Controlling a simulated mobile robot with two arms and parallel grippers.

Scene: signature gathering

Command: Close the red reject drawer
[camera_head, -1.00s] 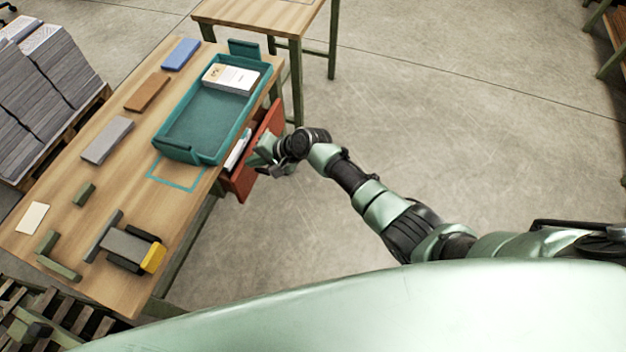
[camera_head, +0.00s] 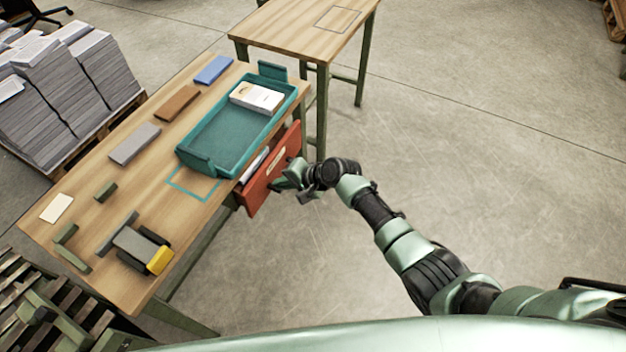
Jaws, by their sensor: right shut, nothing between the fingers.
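The red reject drawer (camera_head: 262,186) sticks out from under the right edge of the wooden workbench (camera_head: 118,207). It is partly open, and something white shows inside along the narrow gap by the table edge. A pale label is on its front. My right gripper (camera_head: 287,183) is shut and empty at the outer face of the drawer front, near its middle. Whether it touches the front I cannot tell. My left gripper is not in view.
A teal tray (camera_head: 185,152) holding a white-and-tan stack (camera_head: 257,97) sits above the drawer. Blue (camera_head: 213,69), brown (camera_head: 177,103) and grey (camera_head: 134,144) blocks lie along the bench. A second table (camera_head: 290,28) stands behind. Floor to the right is clear.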

